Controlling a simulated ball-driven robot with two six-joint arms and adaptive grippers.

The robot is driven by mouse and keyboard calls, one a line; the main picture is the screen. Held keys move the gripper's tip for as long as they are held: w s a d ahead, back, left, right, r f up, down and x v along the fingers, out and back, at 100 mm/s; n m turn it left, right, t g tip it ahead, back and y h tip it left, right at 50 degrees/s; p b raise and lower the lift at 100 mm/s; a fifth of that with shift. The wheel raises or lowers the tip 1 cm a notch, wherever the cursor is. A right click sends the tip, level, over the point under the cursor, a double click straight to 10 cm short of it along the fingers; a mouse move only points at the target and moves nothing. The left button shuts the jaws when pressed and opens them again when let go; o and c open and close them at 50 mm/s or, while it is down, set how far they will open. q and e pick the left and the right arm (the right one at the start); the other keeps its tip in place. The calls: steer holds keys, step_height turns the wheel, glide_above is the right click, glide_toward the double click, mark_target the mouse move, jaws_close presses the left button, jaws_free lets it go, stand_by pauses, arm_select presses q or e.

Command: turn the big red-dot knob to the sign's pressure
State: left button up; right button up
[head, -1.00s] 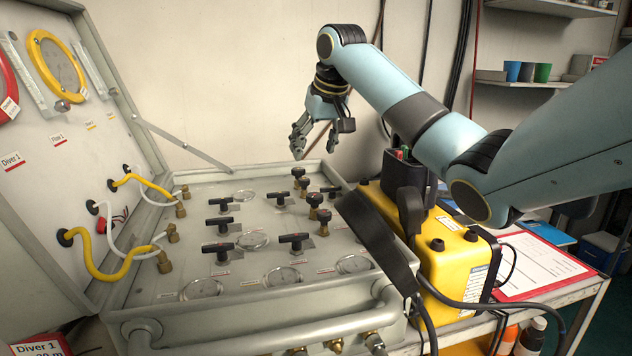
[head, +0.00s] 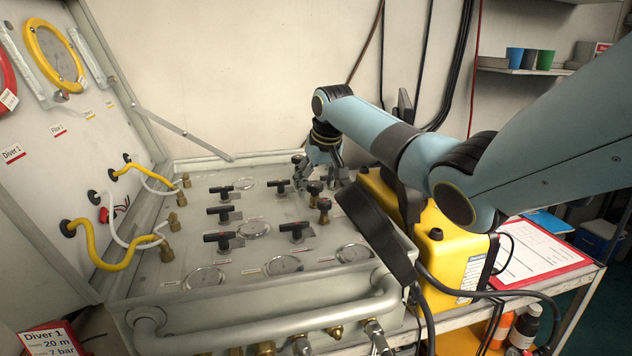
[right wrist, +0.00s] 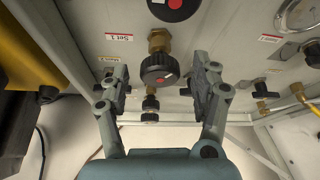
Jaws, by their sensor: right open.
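The sign (head: 48,342) at the lower left of the head view reads Diver 1, 20 m, 7 bar. My right gripper (head: 320,172) is down at the back right of the grey panel. In the right wrist view my right gripper (right wrist: 161,78) is open, with a finger on each side of a round black knob (right wrist: 155,68) with a red dot on a brass stem. Gaps show between fingers and knob. Another black red-dot knob (right wrist: 173,6) is cut off at the top edge. Two black knobs also show in the head view (head: 324,205). My left gripper is out of view.
A smaller black knob (right wrist: 150,104) stands just beyond the one between my fingers. Several black T-handles (head: 223,237) and round gauges (head: 284,265) cover the panel. A yellow case (head: 450,262) stands right of it, near a clipboard (head: 540,260).

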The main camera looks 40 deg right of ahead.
steer(key=c, duration=1.2)
steer(key=m+p, duration=0.2)
steer(key=p, duration=0.1)
steer(key=shift+a+r+h, duration=0.15)
steer(key=shift+r+h, duration=0.1)
steer(key=shift+h, duration=0.15)
steer(key=shift+w+f+m+g+h+p, duration=0.1)
steer(key=shift+m+g+h+p, duration=0.35)
steer(key=shift+m, duration=0.75)
steer(key=shift+m+p, duration=0.45)
steer(key=shift+m, duration=0.35)
steer(key=shift+f+g, duration=0.1)
steer(key=shift+g, duration=0.15)
steer(key=o, duration=1.2)
